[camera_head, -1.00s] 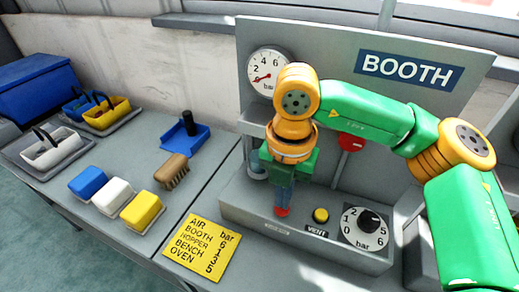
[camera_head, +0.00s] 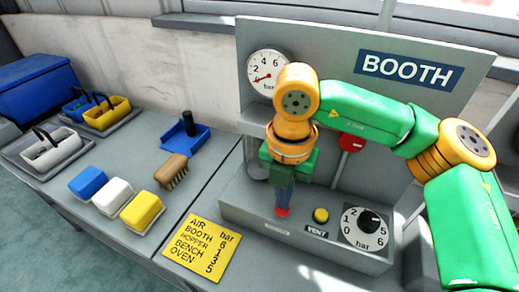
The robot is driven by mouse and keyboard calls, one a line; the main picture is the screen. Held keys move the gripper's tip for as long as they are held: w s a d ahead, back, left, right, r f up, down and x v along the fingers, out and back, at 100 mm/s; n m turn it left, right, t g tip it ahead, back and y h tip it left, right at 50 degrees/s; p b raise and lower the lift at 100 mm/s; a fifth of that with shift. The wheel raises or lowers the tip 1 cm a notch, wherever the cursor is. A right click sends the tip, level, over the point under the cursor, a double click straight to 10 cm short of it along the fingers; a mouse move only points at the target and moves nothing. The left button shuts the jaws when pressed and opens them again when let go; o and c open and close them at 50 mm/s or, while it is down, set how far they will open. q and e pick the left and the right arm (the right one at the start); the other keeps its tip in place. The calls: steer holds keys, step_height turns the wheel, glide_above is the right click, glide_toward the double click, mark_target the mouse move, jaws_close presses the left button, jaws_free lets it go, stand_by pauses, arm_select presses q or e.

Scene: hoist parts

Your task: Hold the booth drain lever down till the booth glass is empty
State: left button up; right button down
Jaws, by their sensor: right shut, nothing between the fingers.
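The booth unit (camera_head: 300,243) is a grey box with a back panel marked BOOTH. My right gripper (camera_head: 283,210) points down at the front left of the box, shut, with its tips at a small red part (camera_head: 282,212); whether this is the drain lever, and whether they touch, I cannot tell. The booth glass (camera_head: 257,165) shows only in part, left of and behind my right arm. Its liquid level cannot be made out. My left gripper is not in view.
A gauge (camera_head: 268,68) reads low. A yellow VENT button (camera_head: 320,215), a bar dial (camera_head: 367,227) and a red round part (camera_head: 351,142) are right of my gripper. A yellow pressure card (camera_head: 200,247), a brush (camera_head: 172,170), coloured blocks (camera_head: 113,194) and caddies lie left.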

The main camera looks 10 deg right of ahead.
stand_by(0.3)
step_height(320, 180, up, 7)
steer(key=p, duration=0.5)
steer(key=shift+s+a, duration=0.1)
steer(key=s+a+r+b, duration=0.1)
steer(key=s+a+r, duration=0.2)
steer(key=s+a, duration=0.2)
steer(key=s, duration=0.3)
steer(key=shift+a, duration=0.25)
steer(key=shift+r, duration=0.1)
